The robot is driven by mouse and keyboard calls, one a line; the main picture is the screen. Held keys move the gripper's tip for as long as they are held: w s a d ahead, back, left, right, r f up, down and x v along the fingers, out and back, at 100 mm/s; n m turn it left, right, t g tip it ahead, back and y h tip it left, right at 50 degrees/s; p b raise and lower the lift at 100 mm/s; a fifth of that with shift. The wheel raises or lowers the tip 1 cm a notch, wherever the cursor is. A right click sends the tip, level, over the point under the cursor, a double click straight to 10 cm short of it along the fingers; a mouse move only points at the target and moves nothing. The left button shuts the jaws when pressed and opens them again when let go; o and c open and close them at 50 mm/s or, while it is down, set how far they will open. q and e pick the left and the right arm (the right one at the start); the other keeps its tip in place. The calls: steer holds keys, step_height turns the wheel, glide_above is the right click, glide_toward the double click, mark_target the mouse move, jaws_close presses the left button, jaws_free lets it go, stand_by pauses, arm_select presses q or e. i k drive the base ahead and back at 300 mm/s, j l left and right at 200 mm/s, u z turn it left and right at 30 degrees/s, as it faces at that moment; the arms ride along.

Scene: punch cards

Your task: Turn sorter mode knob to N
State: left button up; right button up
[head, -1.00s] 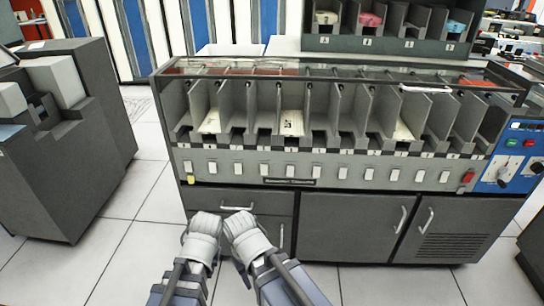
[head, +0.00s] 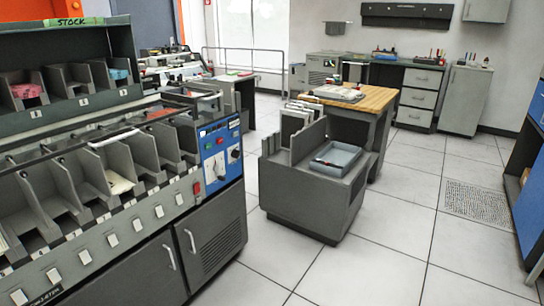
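The card sorter (head: 115,190) stands at the left of the head view, its row of card pockets running toward the lower left. A blue control panel (head: 222,166) is on its right end. Neither of my grippers is in view.
A grey machine (head: 315,190) with a tray (head: 337,158) stands right of the sorter, with floor between them. A wooden-topped table (head: 375,98) is behind it. Open tiled floor (head: 400,235) lies to the front right. A blue-sided unit is at the right edge.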

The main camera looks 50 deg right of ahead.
mark_target(236, 154)
steer(key=z, duration=1.45)
